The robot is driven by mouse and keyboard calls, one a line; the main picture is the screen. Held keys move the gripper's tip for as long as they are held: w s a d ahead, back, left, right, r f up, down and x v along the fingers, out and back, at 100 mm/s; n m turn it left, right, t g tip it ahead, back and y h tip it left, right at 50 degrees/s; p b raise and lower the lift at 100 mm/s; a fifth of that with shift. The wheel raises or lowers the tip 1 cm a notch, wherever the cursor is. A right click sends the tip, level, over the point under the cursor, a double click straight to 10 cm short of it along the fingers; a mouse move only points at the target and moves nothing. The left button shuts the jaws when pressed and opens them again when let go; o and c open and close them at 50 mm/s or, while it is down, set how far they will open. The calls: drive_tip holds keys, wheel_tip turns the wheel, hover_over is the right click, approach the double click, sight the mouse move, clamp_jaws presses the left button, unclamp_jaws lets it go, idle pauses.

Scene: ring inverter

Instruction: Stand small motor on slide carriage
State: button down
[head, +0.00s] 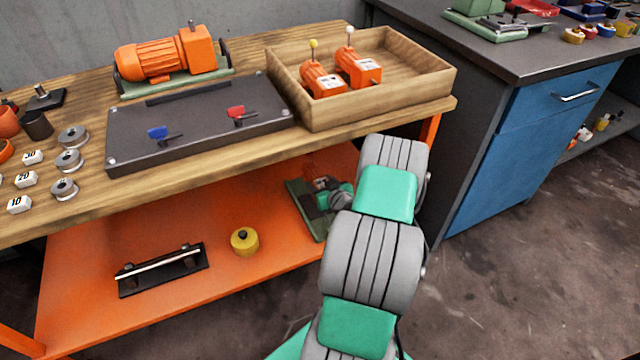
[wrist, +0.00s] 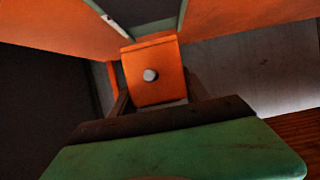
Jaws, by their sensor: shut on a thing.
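The small motor (wrist: 152,85) shows in the wrist view as an orange block with a pale round knob on its near face. My gripper (wrist: 155,92) is shut on it, one dark finger on each side. In the head view my arm reaches down over the orange lower shelf, and a red-orange part (head: 315,171) shows beside its end. A dark green plate (head: 303,207) lies there on the shelf, partly hidden by my arm. It may be the slide carriage, but I cannot tell. Whether the motor touches anything below it is hidden.
The orange lower shelf (head: 190,300) bears a black plate with a rail (head: 160,270) and a yellow cylinder (head: 244,241). Above are the wooden bench top, a tray (head: 420,88) with two orange motors, a dark panel (head: 190,125) and a larger orange motor (head: 160,60).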

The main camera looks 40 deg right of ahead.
drive_tip(key=shift+d+r+b, duration=0.1)
drive_tip(key=shift+r+b, duration=0.05)
drive_tip(key=shift+b, duration=0.2)
wheel_tip(320, 180, down, 7)
drive_tip(key=b, duration=0.6)
drive_tip(key=shift+s+r+b, duration=0.1)
drive_tip(key=shift+r+b, duration=0.1)
drive_tip(key=shift+b, duration=0.1)
drive_tip(key=c, duration=0.9)
unclamp_jaws()
drive_tip(key=o, duration=0.5)
drive_tip(key=shift+c, duration=0.2)
drive_tip(key=shift+s+a+f, duration=0.2)
drive_tip(key=shift+f, duration=0.1)
drive_tip(key=p+v, duration=0.2)
drive_tip(key=v, duration=0.5)
drive_tip(key=shift+s+r, duration=0.25)
drive_tip(key=shift+r, duration=0.05)
